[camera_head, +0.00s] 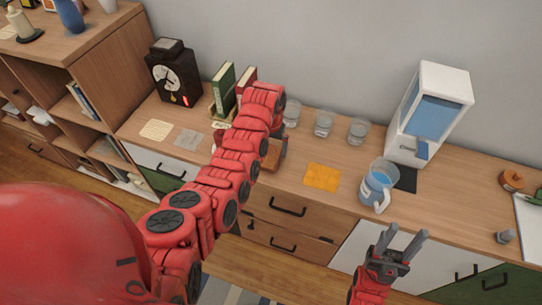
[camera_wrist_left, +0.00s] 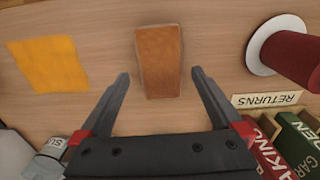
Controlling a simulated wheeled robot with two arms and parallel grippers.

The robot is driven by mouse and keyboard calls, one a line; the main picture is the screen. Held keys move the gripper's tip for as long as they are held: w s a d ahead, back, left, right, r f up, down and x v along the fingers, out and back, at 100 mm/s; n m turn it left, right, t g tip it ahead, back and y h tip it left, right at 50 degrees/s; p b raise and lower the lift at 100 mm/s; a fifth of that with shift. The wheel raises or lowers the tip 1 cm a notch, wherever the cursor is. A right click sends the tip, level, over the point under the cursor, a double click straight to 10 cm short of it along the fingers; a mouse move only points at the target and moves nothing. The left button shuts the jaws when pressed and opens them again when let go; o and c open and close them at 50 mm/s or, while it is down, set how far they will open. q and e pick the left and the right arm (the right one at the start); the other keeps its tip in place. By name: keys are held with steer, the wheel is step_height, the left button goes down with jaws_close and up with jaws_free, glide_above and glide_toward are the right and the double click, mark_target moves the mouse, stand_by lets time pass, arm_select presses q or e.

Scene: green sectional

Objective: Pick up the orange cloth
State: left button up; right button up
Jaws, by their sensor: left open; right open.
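The orange cloth (camera_head: 322,178), a flat yellow-orange square, lies on the wooden counter between the glasses and the front edge. In the left wrist view the cloth (camera_wrist_left: 48,64) lies left of my left gripper (camera_wrist_left: 158,78), clear of its fingers. That gripper is open over the counter, with a brown-orange tapered block (camera_wrist_left: 159,62) beyond and between its fingertips; I cannot tell whether they touch. In the head view my arm largely hides this gripper. My right gripper (camera_head: 406,233) is open and empty in front of the counter, below the blue jug.
A blue jug (camera_head: 377,187) stands right of the cloth, near a white water dispenser (camera_head: 430,112). Several glasses (camera_head: 323,124) stand behind it. Books (camera_head: 222,88) and a dark clock (camera_head: 173,75) are at the left. A red cylinder on a white base (camera_wrist_left: 285,52) shows in the wrist view.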

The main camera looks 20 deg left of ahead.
mark_target(271, 156)
arm_select(q)
steer(key=shift+f+p, duration=0.3)
steer(key=shift+f, duration=1.2)
steer(key=c, duration=1.2)
